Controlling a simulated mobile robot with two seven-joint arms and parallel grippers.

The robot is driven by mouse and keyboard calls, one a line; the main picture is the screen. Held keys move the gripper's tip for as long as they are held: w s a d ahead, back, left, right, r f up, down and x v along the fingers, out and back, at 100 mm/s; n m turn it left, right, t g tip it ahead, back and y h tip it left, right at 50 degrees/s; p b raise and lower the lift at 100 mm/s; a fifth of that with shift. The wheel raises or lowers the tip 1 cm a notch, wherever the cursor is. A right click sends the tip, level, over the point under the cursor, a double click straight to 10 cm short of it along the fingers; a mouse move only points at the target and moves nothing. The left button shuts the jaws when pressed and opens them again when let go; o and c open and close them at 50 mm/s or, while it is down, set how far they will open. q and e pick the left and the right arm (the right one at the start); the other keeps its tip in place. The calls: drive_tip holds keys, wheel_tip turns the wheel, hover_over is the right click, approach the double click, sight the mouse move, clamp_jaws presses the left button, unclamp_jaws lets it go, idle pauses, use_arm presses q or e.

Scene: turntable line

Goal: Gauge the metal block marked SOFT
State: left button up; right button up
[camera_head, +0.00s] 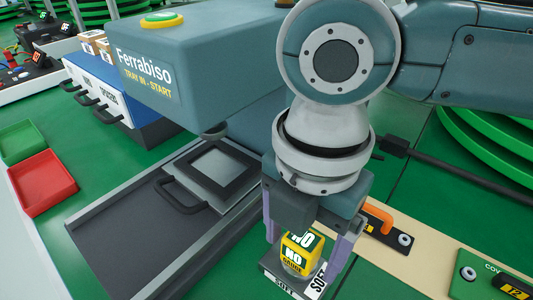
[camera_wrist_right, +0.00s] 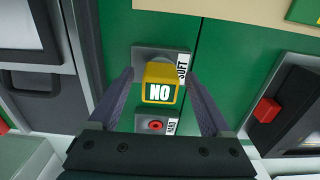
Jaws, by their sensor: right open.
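The grey metal block marked SOFT (camera_head: 268,276) sits low in the head view, with a yellow cube lettered NO and GAUGE (camera_head: 300,254) on top of it. My right gripper (camera_head: 304,250) is open, its two purple fingers on either side of the yellow cube. In the right wrist view the SOFT block (camera_wrist_right: 146,53) is partly hidden by the cube (camera_wrist_right: 160,85), which lies between the fingers with a gap on each side. A second grey block marked HARD (camera_wrist_right: 146,125), with a red round spot, shows below it. My left gripper is not in view.
The Ferrabiso machine (camera_head: 210,65) has a green button (camera_head: 161,20) on top. Beside it is a dark tray (camera_head: 212,168) with a handle on a rail bed (camera_head: 115,222). Red (camera_head: 42,183) and green (camera_head: 22,141) bins stand left. An orange-handled item (camera_head: 378,217) lies close right of the gripper.

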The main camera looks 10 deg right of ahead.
sight(304, 239)
wheel_tip(304, 239, up, 10)
drive_tip(key=p, duration=0.2)
drive_tip(key=shift+p, duration=0.35)
idle(0.3)
drive_tip(key=shift+s, duration=0.1)
